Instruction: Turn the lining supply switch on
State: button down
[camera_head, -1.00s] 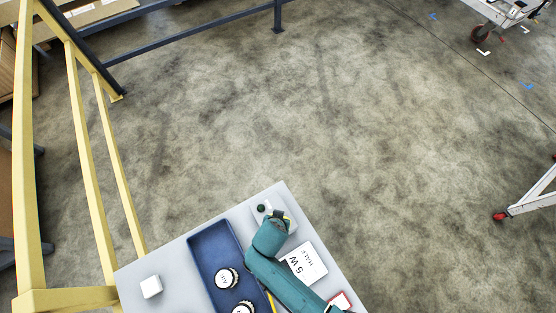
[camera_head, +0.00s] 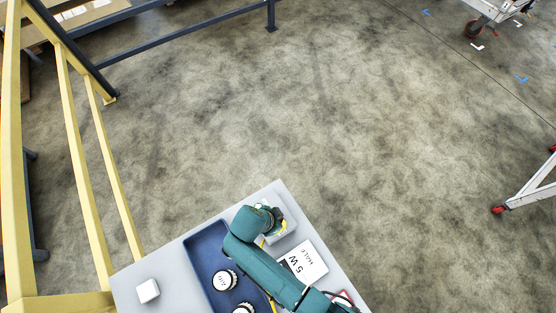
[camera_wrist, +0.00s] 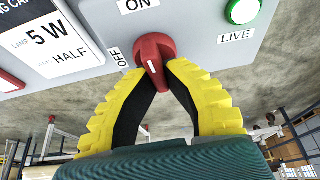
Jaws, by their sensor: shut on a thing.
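The switch is a red knob (camera_wrist: 152,60) with a white line, on a pale grey box with OFF and ON labels, in the wrist view. The OFF label (camera_wrist: 118,57) is left of the knob and the ON label (camera_wrist: 138,4) is above it. My gripper (camera_wrist: 165,75) is shut on the knob, its yellow ribbed fingers on either side. Which label the knob's line points to is hard to tell. A green lamp (camera_wrist: 242,11) marked LIVE sits right of the knob. In the head view my gripper (camera_head: 274,222) is over the grey box (camera_head: 288,224), hiding the knob.
A white 5 W HALF label (camera_head: 303,262) lies beside my arm on the grey trolley top (camera_head: 150,268). A blue tray (camera_head: 205,257) holds round black-and-white items. A white cube (camera_head: 148,291) stands at left. Yellow rails (camera_head: 85,165) rise at left; the floor beyond is clear.

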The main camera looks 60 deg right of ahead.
jog(key=shift+s+f+m, duration=0.1)
jog(key=shift+m, duration=0.2)
jog(key=c, duration=1.1)
grip_release()
jog(key=v, duration=1.2)
